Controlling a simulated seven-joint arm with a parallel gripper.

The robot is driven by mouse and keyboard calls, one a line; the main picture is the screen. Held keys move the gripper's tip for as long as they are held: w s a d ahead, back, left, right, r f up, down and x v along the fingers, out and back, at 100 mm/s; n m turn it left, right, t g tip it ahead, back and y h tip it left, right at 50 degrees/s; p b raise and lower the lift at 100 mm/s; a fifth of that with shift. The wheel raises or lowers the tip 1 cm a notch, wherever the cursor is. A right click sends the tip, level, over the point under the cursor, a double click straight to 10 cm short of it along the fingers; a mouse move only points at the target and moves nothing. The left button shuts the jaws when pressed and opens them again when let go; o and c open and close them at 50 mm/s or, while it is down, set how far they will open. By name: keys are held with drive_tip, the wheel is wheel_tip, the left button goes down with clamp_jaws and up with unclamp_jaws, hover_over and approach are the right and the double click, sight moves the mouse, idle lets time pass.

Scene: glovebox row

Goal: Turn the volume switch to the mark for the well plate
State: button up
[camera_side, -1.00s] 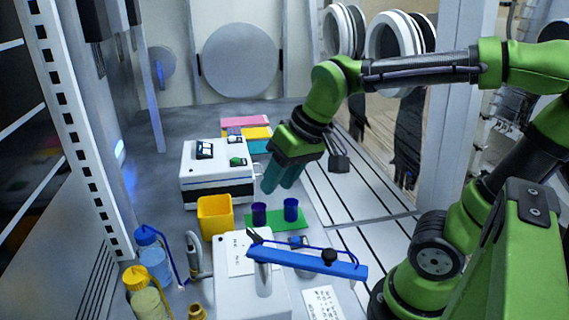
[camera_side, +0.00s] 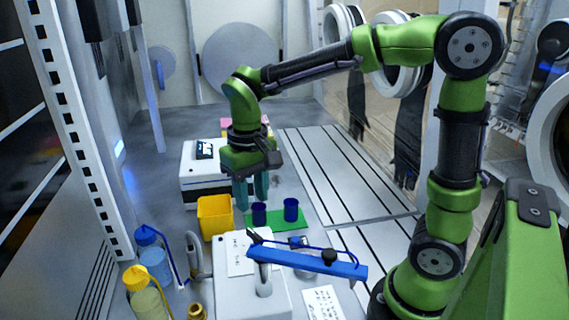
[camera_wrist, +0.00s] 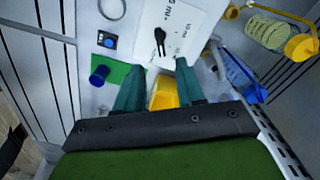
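The volume switch (camera_wrist: 160,38) is a small black lever on a white label plate (camera_wrist: 182,22) with mL markings in the wrist view. The switch also shows as a dark lever in the side view (camera_side: 255,236), on top of the white box (camera_side: 228,290). I cannot tell which mark it points to. No well plate can be made out for certain. My gripper (camera_side: 251,205) points down behind the box, above the area by the yellow bin and a blue cup. In the wrist view my gripper (camera_wrist: 160,66) has its two teal fingers apart with nothing held between them.
A blue bar (camera_side: 310,263) extends over the box's right side. Bottles (camera_side: 146,300) stand at left; a white instrument (camera_side: 203,188) is behind.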

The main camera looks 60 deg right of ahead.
sight(255, 233)
wheel_tip(255, 233, down, 9)
idle(0.3)
clamp_jaws()
